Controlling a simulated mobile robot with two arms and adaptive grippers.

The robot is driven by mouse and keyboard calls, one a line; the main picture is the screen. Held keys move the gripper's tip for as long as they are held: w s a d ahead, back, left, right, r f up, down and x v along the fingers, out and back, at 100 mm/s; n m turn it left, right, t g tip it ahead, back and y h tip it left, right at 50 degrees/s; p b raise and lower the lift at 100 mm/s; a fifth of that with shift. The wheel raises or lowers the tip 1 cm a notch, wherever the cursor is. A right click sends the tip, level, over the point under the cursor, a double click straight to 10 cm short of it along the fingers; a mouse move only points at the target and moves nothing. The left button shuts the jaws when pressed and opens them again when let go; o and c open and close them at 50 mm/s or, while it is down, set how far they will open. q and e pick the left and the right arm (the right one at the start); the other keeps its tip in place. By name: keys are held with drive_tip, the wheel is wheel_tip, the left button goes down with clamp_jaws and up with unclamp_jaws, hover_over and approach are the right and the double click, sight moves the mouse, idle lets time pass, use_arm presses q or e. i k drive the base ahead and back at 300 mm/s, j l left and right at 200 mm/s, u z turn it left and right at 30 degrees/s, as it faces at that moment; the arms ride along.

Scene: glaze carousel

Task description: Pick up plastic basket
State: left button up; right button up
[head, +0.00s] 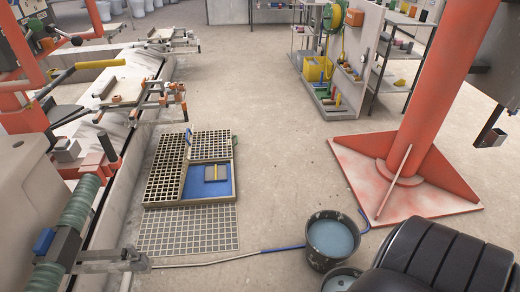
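No thing in the head view is clearly a plastic basket. The closest match is a small yellow bin (317,69), which looks like plastic. I cannot make out either of my grippers in this view.
An orange column (434,100) on a triangular base stands right. A bucket of bluish liquid (331,240) and a black ribbed object (445,262) are near the front. Floor grating (185,232) lies beside machinery at left. The central floor (265,115) is clear.

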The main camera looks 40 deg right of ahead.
sight(213, 173)
drive_tip(key=i+l+z, duration=0.1)
drive_tip(key=i+z, duration=0.5)
drive_tip(key=i, duration=0.2)
drive_tip(key=i+l+u, duration=0.45)
drive_tip(key=i, duration=0.15)
drive_tip(key=i+l+u, duration=0.5)
